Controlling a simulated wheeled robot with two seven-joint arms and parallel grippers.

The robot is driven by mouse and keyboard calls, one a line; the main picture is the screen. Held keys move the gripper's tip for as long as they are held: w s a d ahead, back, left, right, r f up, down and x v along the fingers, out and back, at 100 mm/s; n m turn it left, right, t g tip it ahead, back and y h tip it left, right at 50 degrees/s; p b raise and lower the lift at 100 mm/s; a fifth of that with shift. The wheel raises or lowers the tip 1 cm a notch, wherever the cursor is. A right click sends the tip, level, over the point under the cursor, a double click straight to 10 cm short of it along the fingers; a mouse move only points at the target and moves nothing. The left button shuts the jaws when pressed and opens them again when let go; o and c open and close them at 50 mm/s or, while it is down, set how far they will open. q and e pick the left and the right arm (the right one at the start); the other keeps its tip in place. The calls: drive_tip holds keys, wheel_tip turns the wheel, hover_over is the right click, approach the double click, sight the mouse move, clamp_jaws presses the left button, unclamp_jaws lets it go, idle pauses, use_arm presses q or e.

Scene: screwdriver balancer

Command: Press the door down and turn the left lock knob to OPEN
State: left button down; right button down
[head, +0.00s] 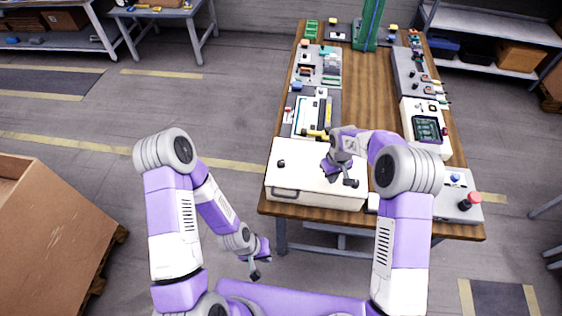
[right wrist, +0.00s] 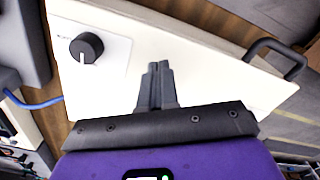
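The white box with its door (head: 300,178) sits at the near end of the wooden bench. The left lock knob (head: 281,163), small and black, is on the door's left part in the head view; its pointer is too small to read. A dark handle (head: 286,193) runs along the front edge. My right gripper (head: 350,182) is over the door's right part; in the right wrist view its fingers (right wrist: 157,84) are together, with nothing between them. Whether they touch the door is unclear. That view also shows a black knob (right wrist: 86,47) with a white mark and a black handle (right wrist: 276,58). My left gripper (head: 255,273) hangs empty off the bench, left of the box.
A yellow-handled tool (head: 316,133) lies just behind the box. A grey control box with a red button (head: 469,201) stands to the right, and a white unit with a green screen (head: 427,129) is behind right. A cardboard box (head: 50,230) stands on the floor at left.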

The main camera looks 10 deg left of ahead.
sight(281, 163)
use_arm(q)
drive_tip(key=shift+f, duration=0.15)
use_arm(e)
drive_tip(key=shift+f, duration=0.2)
